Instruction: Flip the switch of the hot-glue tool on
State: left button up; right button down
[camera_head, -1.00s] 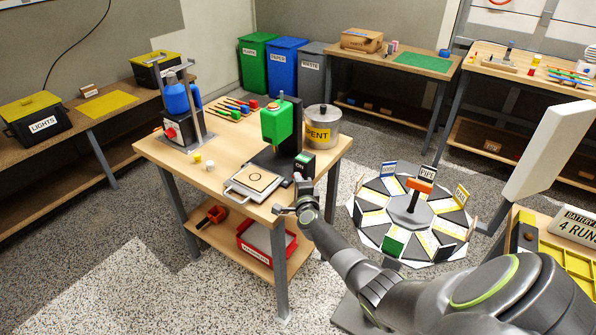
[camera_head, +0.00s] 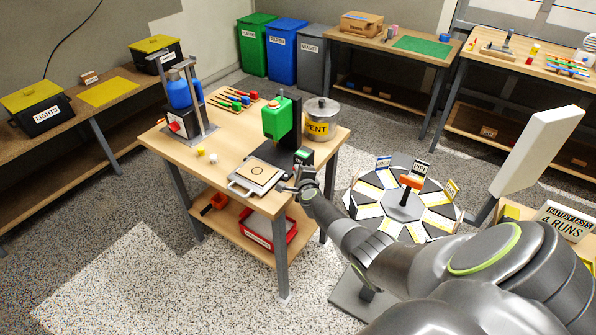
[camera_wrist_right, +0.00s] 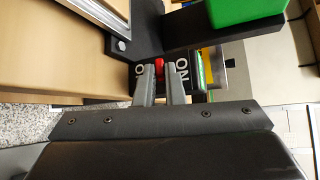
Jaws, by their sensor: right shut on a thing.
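The hot-glue tool has a green head (camera_head: 276,118) on a black stand at the right of the middle table. My right gripper (camera_head: 297,184) is at this box, near the table's right front edge. In the right wrist view, my right gripper (camera_wrist_right: 160,75) is shut on the red switch (camera_wrist_right: 159,68), with an ON label to its right and a partly covered label to its left. The switch's exact tilt is hidden by the fingers. My left gripper is not in view.
A white plate with a ring mark (camera_head: 258,174) lies in front of the tool. A SPENT pot (camera_head: 319,125) stands behind right. A clamp stand with a blue bottle (camera_head: 181,92) is at left. A round sectored table (camera_head: 440,205) stands right of my forearm.

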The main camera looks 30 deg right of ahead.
jog(key=shift+f, duration=0.1)
jog(key=c, duration=1.8)
grip_release()
jog(key=p+v, duration=0.7)
jog(key=v, duration=1)
jog(key=shift+s+p, duration=0.2)
jog(key=shift+p, duration=0.15)
jog(key=shift+a, duration=0.15)
